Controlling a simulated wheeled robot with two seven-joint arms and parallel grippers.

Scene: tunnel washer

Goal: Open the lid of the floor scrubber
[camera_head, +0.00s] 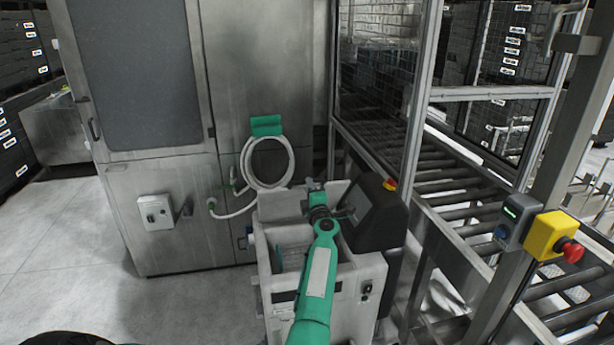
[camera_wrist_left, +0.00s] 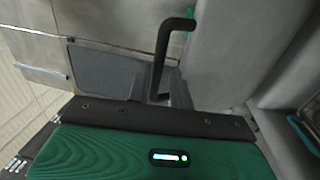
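The floor scrubber (camera_head: 348,283) is a pale grey machine at the lower middle of the head view. A dark, sloped housing (camera_head: 378,217) stands on its right side. A recess with bluish parts shows in its top, left of my arm. I cannot clearly make out the lid. My left gripper (camera_head: 319,198) is over the scrubber's top, and its green arm covers part of the machine. In the left wrist view a black bent handle (camera_wrist_left: 163,55) rises just beyond the gripper's dark mounting bar. Whether the fingers touch anything is unclear. My right gripper is not in view.
A steel cabinet (camera_head: 262,75) with a coiled white hose (camera_head: 248,180) stands behind the scrubber. A roller conveyor (camera_head: 455,185) and a metal post with a yellow-red stop button (camera_head: 554,237) are on the right. The floor at left is clear.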

